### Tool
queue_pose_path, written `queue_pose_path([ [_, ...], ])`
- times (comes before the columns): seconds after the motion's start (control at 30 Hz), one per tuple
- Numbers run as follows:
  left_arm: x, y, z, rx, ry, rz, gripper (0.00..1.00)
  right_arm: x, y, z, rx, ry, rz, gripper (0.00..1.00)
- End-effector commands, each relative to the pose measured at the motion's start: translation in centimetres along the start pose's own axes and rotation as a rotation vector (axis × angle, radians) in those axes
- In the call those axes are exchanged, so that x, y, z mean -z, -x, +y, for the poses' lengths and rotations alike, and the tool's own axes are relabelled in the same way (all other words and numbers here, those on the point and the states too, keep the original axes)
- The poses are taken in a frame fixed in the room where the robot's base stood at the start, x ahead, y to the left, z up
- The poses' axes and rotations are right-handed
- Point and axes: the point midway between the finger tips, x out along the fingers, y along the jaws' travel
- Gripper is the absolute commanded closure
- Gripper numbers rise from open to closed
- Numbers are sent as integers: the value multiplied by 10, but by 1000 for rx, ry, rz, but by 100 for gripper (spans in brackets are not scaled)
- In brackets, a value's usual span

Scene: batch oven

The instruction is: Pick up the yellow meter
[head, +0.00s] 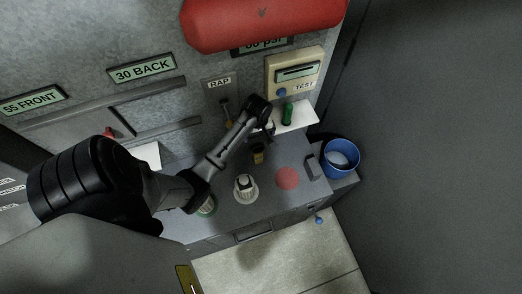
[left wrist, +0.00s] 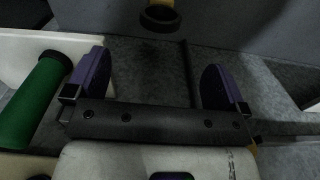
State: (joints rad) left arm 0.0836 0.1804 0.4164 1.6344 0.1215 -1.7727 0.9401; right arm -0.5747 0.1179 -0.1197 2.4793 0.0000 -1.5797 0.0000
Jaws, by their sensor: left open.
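A small yellow and black object (head: 257,153), which looks like the yellow meter, stands on the grey cabinet top in the head view. Its dark rim with a bit of yellow also shows at the top edge of the left wrist view (left wrist: 160,18), partly cut off. My left gripper (head: 268,127) is above and behind it, near the white shelf. In the left wrist view its two purple fingers (left wrist: 152,85) are apart with nothing between them. The dark rim lies beyond the fingers, not touching them. My right gripper is not in view.
A green cylinder (head: 287,113) is on the white shelf (head: 300,117), close to my left gripper. A white knob-like object (head: 244,187) and a red disc (head: 287,178) are on the cabinet top. A blue bucket (head: 341,158) stands right. The beige TEST box (head: 294,72) is above the shelf.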

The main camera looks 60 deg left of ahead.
Motion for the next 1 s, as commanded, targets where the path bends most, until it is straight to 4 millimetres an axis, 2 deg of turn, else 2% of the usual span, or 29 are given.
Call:
queue_pose_path([
  [0.4,4,-65,2,4,48,-18,0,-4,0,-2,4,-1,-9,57],
  [0.6,4,-82,2,3,46,-16,0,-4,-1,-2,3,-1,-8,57],
  [0.77,4,-87,2,3,46,-16,0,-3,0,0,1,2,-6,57],
  [1.0,2,-114,1,5,45,-17,0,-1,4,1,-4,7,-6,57],
])
